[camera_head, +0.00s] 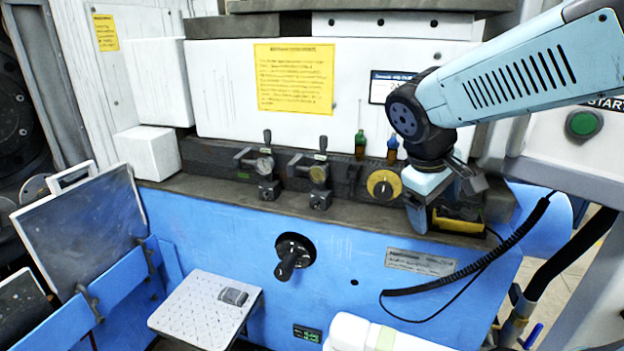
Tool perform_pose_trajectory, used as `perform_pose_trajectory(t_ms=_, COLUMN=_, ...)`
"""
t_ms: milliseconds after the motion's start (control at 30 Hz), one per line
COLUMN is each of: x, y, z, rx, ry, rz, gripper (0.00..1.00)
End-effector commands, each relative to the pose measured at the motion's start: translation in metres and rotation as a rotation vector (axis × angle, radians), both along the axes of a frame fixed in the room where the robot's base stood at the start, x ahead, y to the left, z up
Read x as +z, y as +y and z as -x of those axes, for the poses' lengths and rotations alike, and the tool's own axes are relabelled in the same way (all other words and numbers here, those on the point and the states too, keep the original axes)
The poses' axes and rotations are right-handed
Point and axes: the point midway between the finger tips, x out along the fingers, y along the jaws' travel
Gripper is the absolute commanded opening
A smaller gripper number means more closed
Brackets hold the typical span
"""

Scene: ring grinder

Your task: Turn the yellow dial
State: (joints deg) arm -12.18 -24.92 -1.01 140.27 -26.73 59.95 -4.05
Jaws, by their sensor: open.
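The yellow dial (384,186) is a round knob with a dark centre, set in the black front rail of the machine. It faces forward and shows almost fully. My gripper (418,218) hangs just to the right of the dial, pointing down in front of the rail. It is open and I see nothing between its jaws. It appears apart from the dial, though the depth gap is hard to judge. My wrist hides part of the rail to the right of the dial.
Two gauges with levers (265,165) stand left of the dial. Small green (360,145) and amber (392,150) bottles stand behind it. A yellow-edged black box (458,222) sits right of my gripper. A black crank (290,258) protrudes below. A coiled cable (470,268) hangs at right.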

Motion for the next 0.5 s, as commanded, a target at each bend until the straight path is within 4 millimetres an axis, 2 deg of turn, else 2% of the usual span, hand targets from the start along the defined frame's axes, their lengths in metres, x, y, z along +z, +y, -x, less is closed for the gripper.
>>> perform_pose_trajectory(t_ms=267, x=-0.02, y=0.006, z=-0.056, rx=0.301, ry=0.202, rz=0.384, gripper=0.87)
perform_pose_trajectory(t_ms=367, x=-0.025, y=0.016, z=-0.079, rx=0.411, ry=0.255, rz=0.526, gripper=0.87)
perform_pose_trajectory(t_ms=500, x=-0.033, y=0.037, z=-0.112, rx=0.569, ry=0.313, rz=0.728, gripper=0.87)
